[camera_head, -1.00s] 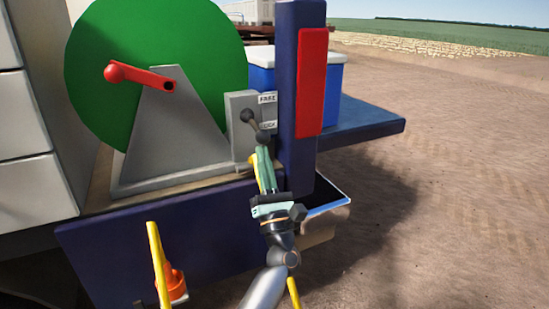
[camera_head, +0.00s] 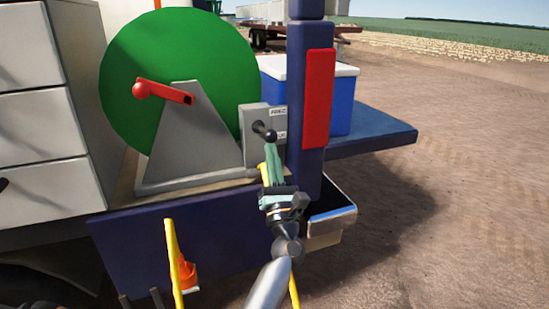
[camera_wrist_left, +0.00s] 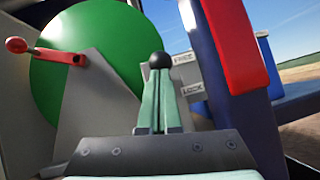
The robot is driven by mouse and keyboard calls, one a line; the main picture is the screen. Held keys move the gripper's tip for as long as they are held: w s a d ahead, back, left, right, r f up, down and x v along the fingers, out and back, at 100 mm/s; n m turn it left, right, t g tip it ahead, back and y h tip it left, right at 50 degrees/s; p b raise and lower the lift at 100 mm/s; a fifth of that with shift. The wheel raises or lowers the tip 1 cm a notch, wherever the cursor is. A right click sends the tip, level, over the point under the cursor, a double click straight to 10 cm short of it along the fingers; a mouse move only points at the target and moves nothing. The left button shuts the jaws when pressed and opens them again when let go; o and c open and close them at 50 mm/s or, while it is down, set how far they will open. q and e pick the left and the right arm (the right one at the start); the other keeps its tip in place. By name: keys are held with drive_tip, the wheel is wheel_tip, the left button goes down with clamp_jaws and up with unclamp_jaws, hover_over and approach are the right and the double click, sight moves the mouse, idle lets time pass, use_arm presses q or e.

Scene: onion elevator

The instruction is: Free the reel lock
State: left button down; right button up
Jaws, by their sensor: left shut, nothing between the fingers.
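The green reel (camera_head: 170,75) with a red crank (camera_head: 165,92) stands on a grey frame. The grey lock box (camera_head: 256,150) is to its right, with a FREE label (camera_head: 279,111) above a LOCK label (camera_head: 279,136). Its dark lever ends in a round knob (camera_head: 271,136), standing out towards me; I cannot tell its exact setting. My left gripper (camera_head: 270,146) is shut and empty, its tips just below the knob. In the left wrist view the knob (camera_wrist_left: 160,60) shows right above the shut fingertips (camera_wrist_left: 160,73); touching or apart is unclear. My right gripper is out of view.
A dark blue post (camera_head: 308,175) with a red panel (camera_head: 319,98) stands close right of the lock box. A blue cooler (camera_head: 345,105) is behind it. White drawers (camera_head: 50,150) are at left. A yellow bar (camera_head: 172,255) stands in front. Open dirt lies at right.

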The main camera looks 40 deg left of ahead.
sight(272, 139)
use_arm(q)
drive_tip(key=shift+r+p, duration=0.75)
drive_tip(key=shift+r, duration=1.35)
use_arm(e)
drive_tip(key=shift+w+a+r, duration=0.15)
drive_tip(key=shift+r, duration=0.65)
use_arm(q)
drive_tip(key=shift+r, duration=0.1)
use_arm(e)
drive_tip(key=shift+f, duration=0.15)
